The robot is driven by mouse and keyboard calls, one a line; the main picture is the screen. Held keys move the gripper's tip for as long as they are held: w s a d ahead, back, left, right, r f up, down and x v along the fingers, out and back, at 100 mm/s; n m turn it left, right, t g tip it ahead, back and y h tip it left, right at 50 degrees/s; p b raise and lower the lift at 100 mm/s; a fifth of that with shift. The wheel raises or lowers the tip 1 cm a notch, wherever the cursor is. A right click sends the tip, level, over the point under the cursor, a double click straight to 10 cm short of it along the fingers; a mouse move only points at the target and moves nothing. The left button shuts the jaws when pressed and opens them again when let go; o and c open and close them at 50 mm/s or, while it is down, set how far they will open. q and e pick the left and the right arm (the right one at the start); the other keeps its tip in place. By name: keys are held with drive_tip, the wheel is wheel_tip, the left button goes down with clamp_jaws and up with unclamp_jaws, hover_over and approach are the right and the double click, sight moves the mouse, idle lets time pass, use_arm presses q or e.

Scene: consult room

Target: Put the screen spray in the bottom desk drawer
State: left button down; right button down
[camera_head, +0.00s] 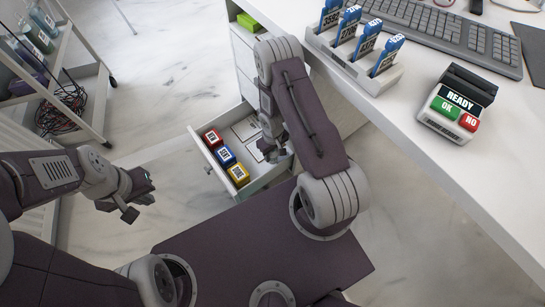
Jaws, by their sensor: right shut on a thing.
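The lower desk drawer (190,139) is pulled open beneath the desk. A red box, a blue box and a yellow box stand along its left side. My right gripper (276,154) is low at the right part of this drawer. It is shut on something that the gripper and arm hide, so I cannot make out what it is. I cannot pick out the screen spray for certain. Several bottles (42,18) stand on the trolley at the upper left. My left gripper (141,197) is open and empty over the floor, left of the drawer.
The white desk (410,150) fills the right side, with a keyboard (440,25), a rack of blue-topped tags (352,62) and a READY terminal (457,103). A green item (249,22) shows at the upper drawers. Cables (60,110) lie on the trolley's lower shelf.

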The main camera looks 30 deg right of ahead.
sight(273, 162)
drive_tip(key=shift+f, duration=0.3)
wheel_tip(273, 162, down, 7)
drive_tip(key=b, duration=0.7)
drive_tip(key=shift+r, duration=0.1)
drive_tip(key=shift+f+b, duration=0.5)
drive_tip(key=shift+f, duration=0.1)
drive_tip(key=c, duration=0.7)
unclamp_jaws()
drive_tip(key=shift+c, duration=0.2)
wheel_tip(273, 162, up, 10)
drive_tip(key=p, duration=0.9)
drive_tip(key=shift+f, duration=0.45)
